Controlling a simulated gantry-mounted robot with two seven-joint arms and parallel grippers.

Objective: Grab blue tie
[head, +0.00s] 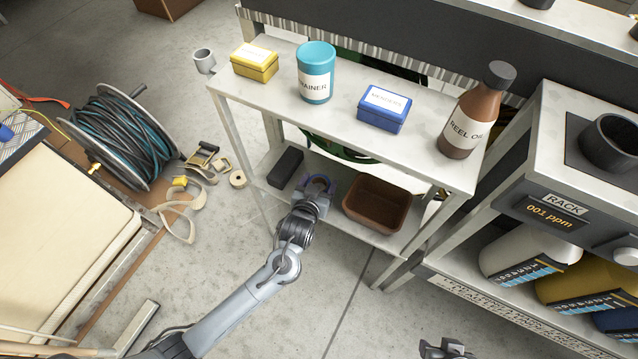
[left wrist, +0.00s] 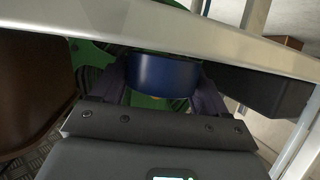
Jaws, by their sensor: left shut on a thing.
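The blue tie (left wrist: 163,76) shows in the left wrist view as a dark blue rounded band or roll. It sits between the two fingers of my left gripper (left wrist: 163,92), which is shut on it. In the head view my left gripper (head: 319,186) is at the lower shelf, between a black box and a brown bin. The tie is hard to tell from the fingers there. A dark part of what looks like my right gripper (head: 446,349) shows at the bottom edge of the head view. Its jaws cannot be made out.
The upper shelf (head: 340,122) overhangs my left gripper. The brown bin (head: 377,203) is close on its right and the black box (head: 286,167) on its left. A green hose (head: 345,151) lies behind.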

